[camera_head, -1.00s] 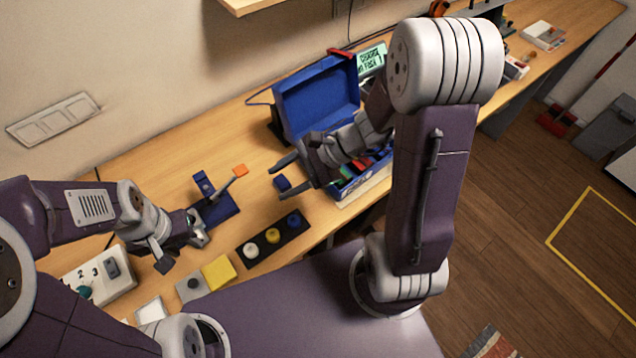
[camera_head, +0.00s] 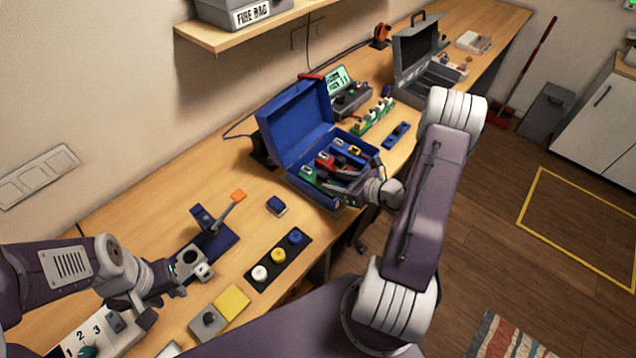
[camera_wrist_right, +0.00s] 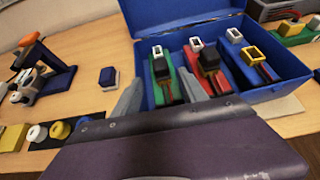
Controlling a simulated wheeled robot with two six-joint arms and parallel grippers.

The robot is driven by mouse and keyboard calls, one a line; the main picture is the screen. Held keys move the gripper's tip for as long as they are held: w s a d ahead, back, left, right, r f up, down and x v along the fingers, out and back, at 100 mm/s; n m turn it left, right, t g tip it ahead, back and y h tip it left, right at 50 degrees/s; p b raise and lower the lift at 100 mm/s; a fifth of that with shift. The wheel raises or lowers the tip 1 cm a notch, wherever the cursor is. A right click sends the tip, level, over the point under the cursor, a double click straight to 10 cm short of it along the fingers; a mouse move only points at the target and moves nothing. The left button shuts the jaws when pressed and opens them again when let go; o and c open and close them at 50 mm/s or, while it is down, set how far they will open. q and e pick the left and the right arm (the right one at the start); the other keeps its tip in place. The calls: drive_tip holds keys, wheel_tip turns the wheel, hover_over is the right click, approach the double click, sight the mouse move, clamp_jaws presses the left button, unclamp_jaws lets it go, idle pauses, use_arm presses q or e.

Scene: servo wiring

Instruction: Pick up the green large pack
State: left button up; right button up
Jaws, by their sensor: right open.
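A green pack (camera_head: 308,179) with a pale top sits at the left end of the open blue case (camera_head: 322,198). It also shows in the right wrist view (camera_wrist_right: 157,72), beside red and blue packs. My right gripper (camera_head: 334,187) is above the case's near side. In the right wrist view its two fingers (camera_wrist_right: 161,92) are spread apart, with the green pack beyond and between them; I see nothing held. My left gripper (camera_head: 165,295) is at the lower left, close to the blue stand, with its fingers apart; part of it is hard to make out.
A blue block (camera_head: 277,205) lies left of the case. A black strip with round buttons (camera_head: 279,256) and a blue stand with an orange tip (camera_head: 220,241) are further left. The raised case lid (camera_head: 295,125) stands behind the packs. A grey case (camera_head: 418,60) is further back.

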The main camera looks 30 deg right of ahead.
sight(327, 179)
drive_tip(key=shift+w+f, duration=0.1)
drive_tip(key=shift+w, duration=0.1)
drive_tip(key=shift+w+f, duration=0.15)
drive_tip(key=shift+w, duration=0.1)
drive_tip(key=p+x, duration=0.1)
drive_tip(key=x, duration=0.3)
drive_tip(key=shift+w+a+f, duration=0.15)
drive_tip(key=shift+w+a, duration=0.05)
drive_tip(key=shift+s+d, duration=0.1)
drive_tip(key=shift+d, duration=0.05)
drive_tip(key=c, duration=1)
clamp_jaws()
